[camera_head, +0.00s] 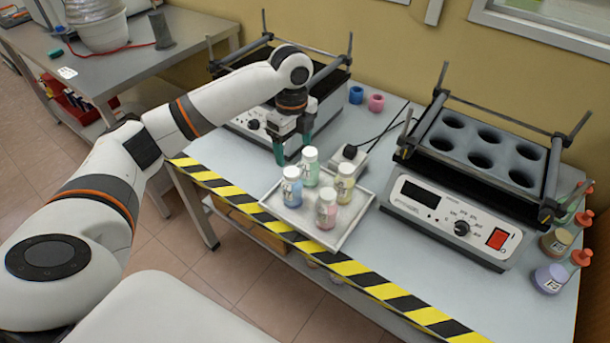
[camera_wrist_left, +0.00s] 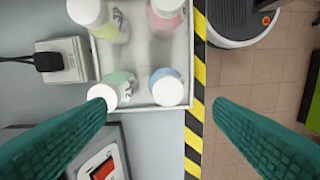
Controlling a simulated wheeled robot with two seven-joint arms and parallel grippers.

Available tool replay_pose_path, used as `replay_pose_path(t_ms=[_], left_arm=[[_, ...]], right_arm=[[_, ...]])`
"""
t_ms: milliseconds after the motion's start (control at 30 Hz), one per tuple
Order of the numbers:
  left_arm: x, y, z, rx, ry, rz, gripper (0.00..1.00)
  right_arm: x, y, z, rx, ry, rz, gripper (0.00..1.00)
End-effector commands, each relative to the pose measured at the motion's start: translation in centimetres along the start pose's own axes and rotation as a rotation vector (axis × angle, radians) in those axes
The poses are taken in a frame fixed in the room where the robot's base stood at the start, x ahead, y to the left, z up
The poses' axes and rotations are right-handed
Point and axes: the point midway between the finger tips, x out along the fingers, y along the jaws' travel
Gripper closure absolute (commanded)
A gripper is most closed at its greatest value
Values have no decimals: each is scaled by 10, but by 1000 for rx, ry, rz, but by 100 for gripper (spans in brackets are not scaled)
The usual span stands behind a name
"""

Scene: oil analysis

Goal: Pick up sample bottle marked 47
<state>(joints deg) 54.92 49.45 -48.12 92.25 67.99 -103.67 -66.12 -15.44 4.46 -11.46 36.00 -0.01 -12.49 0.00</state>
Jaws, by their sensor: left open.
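Several white-capped sample bottles stand upright in a shallow tray (camera_head: 350,232) near the table's front edge: blue (camera_head: 291,190), green (camera_head: 309,169), yellow (camera_head: 345,185) and pink (camera_head: 326,210). Dark marks show on some labels, but I cannot read which bottle is 47. My left gripper (camera_head: 293,146), with green fingers, is open and empty, above and just behind the blue and green bottles. In the left wrist view, the green bottle (camera_wrist_left: 118,88) and blue bottle (camera_wrist_left: 166,86) lie just beyond the spread fingertips (camera_wrist_left: 160,106). My right gripper is not in view.
A device with round wells (camera_head: 480,145) stands right of the tray, with a similar one (camera_head: 335,88) behind my gripper. A power socket block (camera_head: 348,160) sits behind the tray. Labelled jars (camera_head: 551,278) stand at the right. Striped tape (camera_head: 330,262) marks the front edge.

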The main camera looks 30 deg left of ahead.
Motion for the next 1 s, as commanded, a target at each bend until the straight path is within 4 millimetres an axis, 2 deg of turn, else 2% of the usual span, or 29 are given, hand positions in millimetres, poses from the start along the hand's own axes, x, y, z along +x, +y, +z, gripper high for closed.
replay_pose_path(t_ms=[100, 300, 367, 500, 633, 733, 900, 1000], left_arm=[[11, -1, -2, 2, 0, -5, 24], [47, -1, -1, 1, -1, -4, 24], [55, 0, -1, 1, 0, -3, 24], [66, 0, -2, 0, 1, -1, 24], [77, -1, -2, 0, 0, -3, 24], [93, -2, -2, 1, 0, -4, 24], [114, -2, -2, 1, 0, -2, 24], [118, -2, -2, 2, 0, 1, 24]], right_arm=[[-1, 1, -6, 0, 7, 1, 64], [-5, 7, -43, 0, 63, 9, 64], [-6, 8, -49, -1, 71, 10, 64], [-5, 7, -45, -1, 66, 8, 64], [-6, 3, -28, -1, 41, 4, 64], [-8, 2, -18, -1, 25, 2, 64], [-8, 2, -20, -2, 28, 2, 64], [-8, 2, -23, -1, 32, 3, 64]])
